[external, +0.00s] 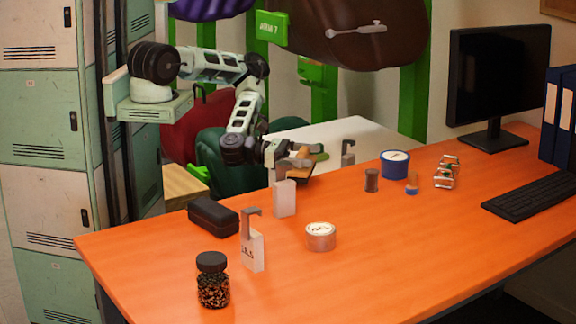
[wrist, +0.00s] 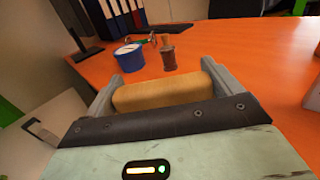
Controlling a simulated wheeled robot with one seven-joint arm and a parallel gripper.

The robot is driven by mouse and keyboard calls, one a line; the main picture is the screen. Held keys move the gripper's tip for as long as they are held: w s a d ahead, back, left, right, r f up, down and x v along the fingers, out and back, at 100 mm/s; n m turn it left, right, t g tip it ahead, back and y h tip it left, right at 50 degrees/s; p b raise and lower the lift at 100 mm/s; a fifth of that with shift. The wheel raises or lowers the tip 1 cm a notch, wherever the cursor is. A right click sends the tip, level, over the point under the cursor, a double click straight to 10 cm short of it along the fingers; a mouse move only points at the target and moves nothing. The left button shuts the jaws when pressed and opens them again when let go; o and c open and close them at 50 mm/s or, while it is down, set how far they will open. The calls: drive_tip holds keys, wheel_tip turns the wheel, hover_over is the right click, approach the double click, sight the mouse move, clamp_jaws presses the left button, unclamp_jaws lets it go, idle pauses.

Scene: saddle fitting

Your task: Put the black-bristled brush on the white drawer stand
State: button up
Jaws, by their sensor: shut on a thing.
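My gripper (external: 284,158) is shut on a brush with a tan wooden back (wrist: 162,94). In the wrist view, the wood sits between both fingers. In the external view, the brush (external: 302,172) hangs at the desk's back edge, with a dark underside; its bristles are not clear. The white drawer stand (external: 372,138) is behind the desk, to the right of my gripper. Its pale top also shows at the lower left of the wrist view (wrist: 62,112). The brush appears apart from the stand's top; the exact gap cannot be told.
On the orange desk (external: 400,235) are a white hooked block (external: 284,198), a second one (external: 252,250), a black case (external: 213,216), a jar (external: 213,282), a tin (external: 321,237) and a blue tub (external: 395,164). A greenish item (external: 318,153) lies near the stand. The desk's front right is clear.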

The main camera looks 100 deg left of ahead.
drive_tip(key=shift+s+d+r, duration=0.1)
drive_tip(key=shift+s+d, duration=0.15)
drive_tip(key=w+d+m+h, duration=0.1)
drive_tip(key=w+d, duration=0.1)
drive_tip(key=w+d+m+h+b, duration=0.1)
drive_tip(key=w+d+h, duration=0.1)
drive_tip(key=w+d+m+h+b, duration=0.1)
drive_tip(key=w+d, duration=0.1)
drive_tip(key=shift+w+f+h, duration=0.25)
drive_tip(key=shift+w+h, duration=0.05)
drive_tip(key=w+d+m+h, duration=0.1)
drive_tip(key=d, duration=0.1)
drive_tip(key=w+d+r+m+g+h, duration=0.1)
drive_tip(key=w+d, duration=0.1)
drive_tip(key=w+d+m+g+h+b, duration=0.1)
drive_tip(key=w+d+h, duration=0.1)
drive_tip(key=d, duration=0.1)
drive_tip(key=shift+w+r, duration=0.1)
drive_tip(key=shift+r, duration=0.25)
drive_tip(key=w+d+r+m+g+h+b, duration=0.1)
drive_tip(key=w+d+r+g+h, duration=0.15)
drive_tip(key=d, duration=0.35)
drive_tip(key=w+d+r+m+g+h+b, duration=0.1)
drive_tip(key=w+d+r+m, duration=0.1)
drive_tip(key=d+r, duration=0.3)
hover_over(353, 230)
wheel_tip(353, 230, down, 11)
drive_tip(key=shift+d, duration=0.1)
drive_tip(key=shift+f, duration=0.1)
